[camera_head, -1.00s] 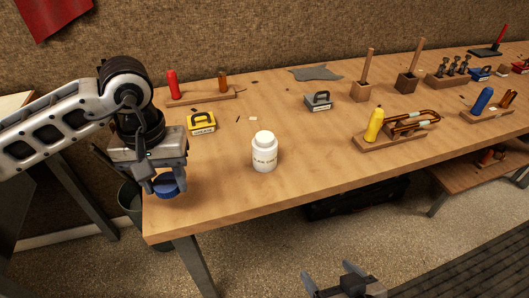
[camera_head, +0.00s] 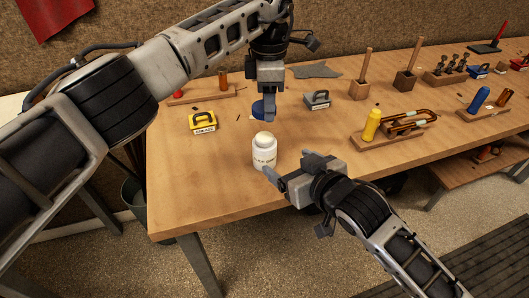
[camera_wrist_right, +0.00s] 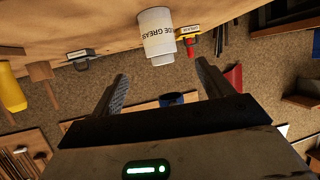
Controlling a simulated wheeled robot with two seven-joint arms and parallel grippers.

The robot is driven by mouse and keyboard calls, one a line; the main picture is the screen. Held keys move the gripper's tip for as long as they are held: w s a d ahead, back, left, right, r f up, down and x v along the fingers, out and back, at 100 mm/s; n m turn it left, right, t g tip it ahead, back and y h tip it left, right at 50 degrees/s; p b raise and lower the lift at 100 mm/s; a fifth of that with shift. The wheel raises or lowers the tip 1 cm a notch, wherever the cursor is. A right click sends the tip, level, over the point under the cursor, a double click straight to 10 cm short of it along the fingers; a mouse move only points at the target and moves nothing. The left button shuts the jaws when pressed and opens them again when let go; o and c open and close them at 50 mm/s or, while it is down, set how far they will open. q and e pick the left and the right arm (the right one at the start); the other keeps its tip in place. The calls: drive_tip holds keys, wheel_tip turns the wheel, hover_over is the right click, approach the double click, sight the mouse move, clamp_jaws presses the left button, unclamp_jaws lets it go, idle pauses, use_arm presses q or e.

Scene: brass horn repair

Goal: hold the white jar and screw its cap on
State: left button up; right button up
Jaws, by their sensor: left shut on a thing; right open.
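The white jar (camera_head: 264,152) with lettering stands upright on the wooden workbench, its top uncapped. It also shows upside down in the right wrist view (camera_wrist_right: 157,36), beyond the fingertips. The gripper's fingers partly cover the cap.
A yellow handled block (camera_head: 202,123) stands left of the jar, and a grey one (camera_head: 317,101) stands back right. A rack with a yellow-handled tool (camera_head: 374,124) is farther right. The bench (camera_head: 210,185) is clear left of and in front of the jar.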

drive_tip(key=shift+w+f, duration=0.1)
drive_tip(key=x, duration=1.1)
drive_tip(key=shift+w+a, duration=0.3)
drive_tip(key=shift+a, duration=0.05)
drive_tip(key=shift+f, duration=0.1)
drive_tip(key=c, duration=1.4)
use_arm(q)
drive_tip(key=shift+f, duration=0.1)
use_arm(e)
drive_tip(key=shift+c, duration=0.4)
use_arm(q)
hover_over(268, 137)
drive_tip(key=shift+w+f, duration=0.1)
drive_tip(key=shift+f, duration=2.3)
drive_tip(key=shift+f, duration=0.9)
